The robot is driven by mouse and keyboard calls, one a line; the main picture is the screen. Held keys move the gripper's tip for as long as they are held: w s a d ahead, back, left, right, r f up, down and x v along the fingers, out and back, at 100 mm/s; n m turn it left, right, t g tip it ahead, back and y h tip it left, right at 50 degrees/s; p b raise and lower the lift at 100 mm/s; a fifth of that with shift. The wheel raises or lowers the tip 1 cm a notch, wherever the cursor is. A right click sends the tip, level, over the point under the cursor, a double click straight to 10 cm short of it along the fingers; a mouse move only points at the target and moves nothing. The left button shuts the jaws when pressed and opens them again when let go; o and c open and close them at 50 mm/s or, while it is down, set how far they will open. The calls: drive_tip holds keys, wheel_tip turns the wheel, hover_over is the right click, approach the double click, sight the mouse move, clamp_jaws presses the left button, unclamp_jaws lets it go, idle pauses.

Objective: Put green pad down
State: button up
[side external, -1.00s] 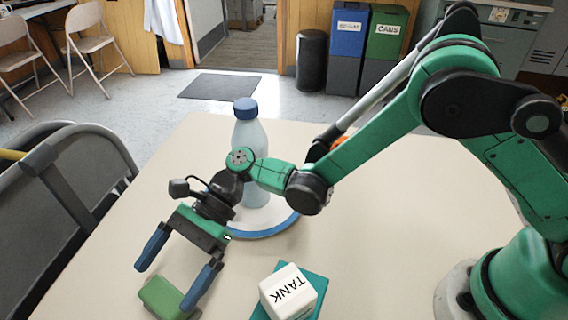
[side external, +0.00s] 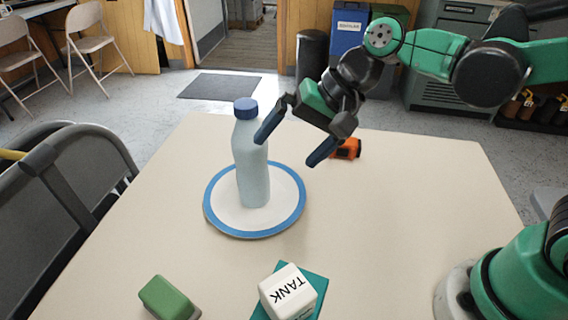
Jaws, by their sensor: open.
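The green pad (side external: 168,298) lies on the table near the front left edge of the side external view. It is a rounded green block with a paler layer at its lower right side. My gripper (side external: 290,151) is raised above the table, well away from the pad, to the right of the bottle. Its two blue fingers are spread apart with nothing between them.
A pale bottle with a blue cap (side external: 251,160) stands on a blue-rimmed white plate (side external: 222,219). An orange object (side external: 347,149) lies behind my gripper. The table's right middle is clear.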

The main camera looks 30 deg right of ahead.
drive_tip(key=s+d+n+t+h, duration=0.3)
drive_tip(key=s+d+n+h, duration=0.1)
drive_tip(key=d, duration=0.8)
drive_tip(key=shift+f+n+h, duration=0.35)
drive_tip(key=shift+n+h, duration=0.35)
drive_tip(key=shift+n, duration=0.2)
